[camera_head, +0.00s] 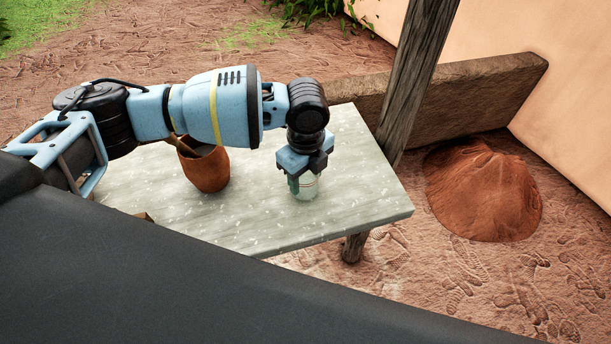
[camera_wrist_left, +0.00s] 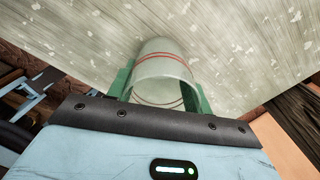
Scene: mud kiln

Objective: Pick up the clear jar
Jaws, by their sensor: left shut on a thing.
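The clear jar (camera_head: 306,187) is upright on the pale table (camera_head: 365,200), near its right end. It has red bands, which also show on the jar in the left wrist view (camera_wrist_left: 165,66). My left gripper (camera_head: 304,178) comes down over the jar from above. Its green fingers (camera_wrist_left: 160,90) are on both sides of the jar, shut on it. The gripper hides the jar's top in the head view. I cannot tell whether the jar's base touches the table. My right gripper is not in view.
A brown clay pot (camera_head: 207,170) with something in it stands on the table left of the jar, beneath my left arm. A wooden post (camera_head: 411,80) rises behind the table's right end. A reddish soil heap (camera_head: 482,190) lies right of the table.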

